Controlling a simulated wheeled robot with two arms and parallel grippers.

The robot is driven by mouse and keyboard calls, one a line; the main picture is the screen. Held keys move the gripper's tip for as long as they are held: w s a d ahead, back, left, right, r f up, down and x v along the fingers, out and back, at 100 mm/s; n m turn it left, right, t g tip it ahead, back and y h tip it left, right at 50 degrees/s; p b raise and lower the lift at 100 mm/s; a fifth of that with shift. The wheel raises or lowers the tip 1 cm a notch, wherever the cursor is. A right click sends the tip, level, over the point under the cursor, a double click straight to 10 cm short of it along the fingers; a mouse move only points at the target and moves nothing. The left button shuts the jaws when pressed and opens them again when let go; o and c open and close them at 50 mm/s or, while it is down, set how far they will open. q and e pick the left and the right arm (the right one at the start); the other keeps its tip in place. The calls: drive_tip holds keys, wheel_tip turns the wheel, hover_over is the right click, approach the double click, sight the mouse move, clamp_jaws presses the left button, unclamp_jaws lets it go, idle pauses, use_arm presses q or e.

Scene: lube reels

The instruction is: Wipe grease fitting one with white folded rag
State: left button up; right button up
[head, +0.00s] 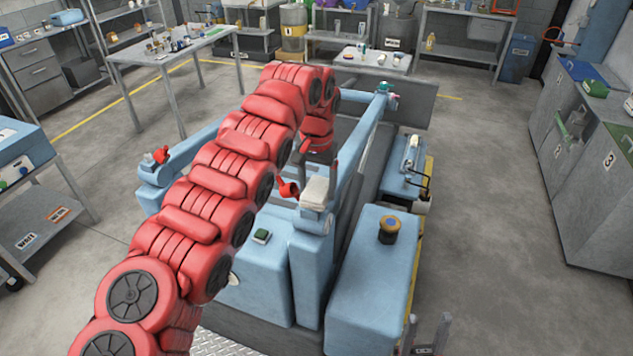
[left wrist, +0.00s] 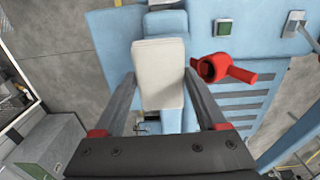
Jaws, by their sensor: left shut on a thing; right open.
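The white folded rag (head: 315,191) is held between the fingers of my left gripper (head: 318,178). It sits over the top end of a light-blue post (head: 312,222) on the blue machine. In the left wrist view the rag (left wrist: 160,72) fills the gap between the two dark fingers, with the blue post under it. I cannot tell whether the rag touches the post. No grease fitting shows clearly there; the rag covers that spot. My right gripper (head: 425,332) is low at the bottom edge, open and empty.
Another red cap (head: 161,155) is on the machine's left blue arm. A blue box with a yellow-and-black knob (head: 389,229) stands right of the post. Blue rails rise behind the rag. Grey cabinets (head: 590,150) stand at the right, with clear floor before them.

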use_arm(q)
drive_tip(key=shift+w+d+p, duration=0.2)
drive_tip(key=shift+w+p, duration=0.2)
drive_tip(key=shift+p, duration=1.4)
drive_tip(key=shift+w+f, duration=0.1)
drive_tip(key=shift+f, duration=0.05)
drive_tip(key=shift+f+b, duration=0.15)
drive_tip(key=shift+b, duration=0.15)
drive_tip(key=shift+s+a+b, duration=0.15)
drive_tip(key=shift+s+b, duration=0.15)
drive_tip(key=shift+b, duration=0.65)
drive_tip(key=shift+s+a+b, duration=0.2)
drive_tip(key=shift+s+b, duration=0.45)
drive_tip(key=shift+b, duration=0.95)
drive_tip(key=shift+s, duration=0.25)
